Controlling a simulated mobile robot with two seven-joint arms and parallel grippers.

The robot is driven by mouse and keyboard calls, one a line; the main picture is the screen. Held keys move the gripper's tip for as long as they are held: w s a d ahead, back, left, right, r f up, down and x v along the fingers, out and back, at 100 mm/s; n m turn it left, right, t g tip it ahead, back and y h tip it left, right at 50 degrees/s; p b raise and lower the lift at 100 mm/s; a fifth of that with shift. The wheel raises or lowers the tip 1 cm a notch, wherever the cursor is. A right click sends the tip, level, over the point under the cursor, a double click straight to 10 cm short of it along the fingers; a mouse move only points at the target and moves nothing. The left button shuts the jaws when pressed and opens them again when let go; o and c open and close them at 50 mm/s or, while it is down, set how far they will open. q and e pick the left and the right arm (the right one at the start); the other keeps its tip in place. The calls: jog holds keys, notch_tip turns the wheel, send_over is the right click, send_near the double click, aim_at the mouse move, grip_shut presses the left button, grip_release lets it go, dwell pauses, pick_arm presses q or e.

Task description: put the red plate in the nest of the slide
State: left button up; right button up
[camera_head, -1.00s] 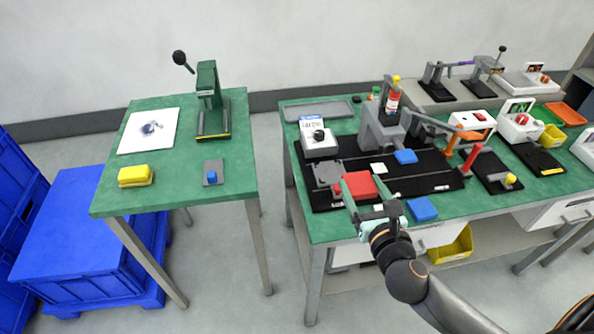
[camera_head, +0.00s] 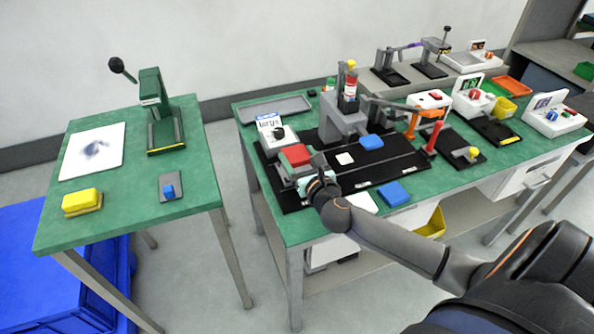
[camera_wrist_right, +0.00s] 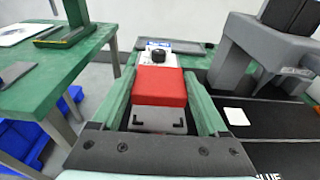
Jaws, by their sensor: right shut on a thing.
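The red plate (camera_head: 294,155) is between the green fingers of my right gripper (camera_head: 303,165), which is shut on it. In the right wrist view the red plate (camera_wrist_right: 159,85) lies flat between the fingers (camera_wrist_right: 160,76). The grey slide (camera_wrist_right: 157,119) shows below it, at the left end of the black base (camera_head: 286,197). The plate appears over or on the slide; I cannot tell whether it touches or sits in the nest, which the plate hides. My left gripper is not in view.
A white box with a black knob (camera_head: 280,138) stands just behind the slide. A blue plate (camera_head: 393,193) lies at the front edge. A green side table (camera_head: 130,195) stands left across a gap.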

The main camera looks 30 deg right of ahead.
aim_at(297, 167)
jog(key=shift+w+d+f+b, duration=0.2)
jog(key=shift+w+f, duration=0.2)
jog(key=shift+f, duration=0.15)
jog(key=shift+w+d+f+b, duration=0.1)
jog(key=shift+w+d+f, duration=0.05)
jog(key=shift+w+f, duration=0.35)
notch_tip(297, 167, down, 3)
jog(key=shift+d+f+b, duration=0.1)
jog(key=shift+f+b, duration=0.05)
jog(key=shift+b, duration=0.6)
jog(key=shift+f, duration=0.2)
jog(key=o, duration=1.2)
jog(key=shift+o, duration=0.2)
jog(key=shift+r, duration=0.15)
jog(key=shift+s, duration=0.2)
jog(key=p+v, duration=0.1)
jog(key=v, duration=1)
jog(key=shift+s+r, duration=0.15)
jog(key=shift+s, duration=0.2)
